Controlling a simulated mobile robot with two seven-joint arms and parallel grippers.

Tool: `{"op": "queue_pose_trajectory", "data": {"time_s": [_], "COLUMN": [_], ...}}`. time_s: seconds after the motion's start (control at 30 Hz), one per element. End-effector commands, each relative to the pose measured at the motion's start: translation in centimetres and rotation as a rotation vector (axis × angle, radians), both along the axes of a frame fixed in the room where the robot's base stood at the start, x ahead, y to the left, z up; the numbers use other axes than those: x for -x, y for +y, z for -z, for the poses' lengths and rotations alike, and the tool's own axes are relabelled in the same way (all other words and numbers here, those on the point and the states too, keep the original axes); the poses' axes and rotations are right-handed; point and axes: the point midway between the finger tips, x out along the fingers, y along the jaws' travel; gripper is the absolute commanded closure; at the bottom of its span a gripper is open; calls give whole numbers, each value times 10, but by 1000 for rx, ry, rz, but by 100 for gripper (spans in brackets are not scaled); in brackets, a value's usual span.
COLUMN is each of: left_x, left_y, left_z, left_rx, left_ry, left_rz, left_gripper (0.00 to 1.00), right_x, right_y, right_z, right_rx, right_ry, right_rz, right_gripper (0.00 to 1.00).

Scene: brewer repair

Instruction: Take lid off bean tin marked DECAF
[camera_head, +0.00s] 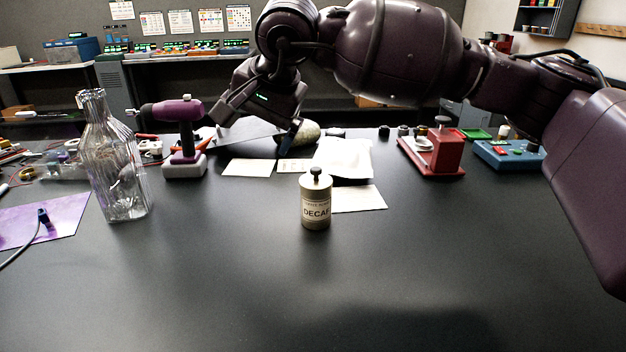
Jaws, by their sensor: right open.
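The bean tin (315,208) stands upright on the black table, near the middle of the head view. Its label reads DECAF. Its lid (316,179) with a dark knob on top sits on the tin. My right gripper (252,140) is open and empty. It hangs above the table, up and to the left of the tin, and appears farther back, apart from it. My left gripper is not in view.
A clear glass bottle (116,165) stands left of the tin, with a purple drill (181,125) behind it. Papers (359,198) and a white packet (343,155) lie behind the tin. A red device (437,152) stands back right. The table front is clear.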

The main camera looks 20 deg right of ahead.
Motion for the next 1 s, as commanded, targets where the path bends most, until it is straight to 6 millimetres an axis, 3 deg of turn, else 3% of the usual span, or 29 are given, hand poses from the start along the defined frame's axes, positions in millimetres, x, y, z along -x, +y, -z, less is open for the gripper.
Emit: {"op": "queue_pose_trajectory", "data": {"time_s": [0.2, 0.33, 0.57, 1.0], "left_x": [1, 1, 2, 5], "left_y": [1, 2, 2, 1], "left_z": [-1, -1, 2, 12], "left_rx": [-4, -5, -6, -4], "left_ry": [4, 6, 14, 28], "left_rz": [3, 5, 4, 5], "left_gripper": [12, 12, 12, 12], "right_x": [13, 19, 22, 6], "right_y": [-46, -64, -75, -87], "right_z": [9, 9, 13, 61], "right_rx": [279, 380, 432, 429], "right_ry": [70, 104, 130, 130], "right_rz": [116, 168, 199, 197], "right_gripper": [3, 3, 3, 3]}}
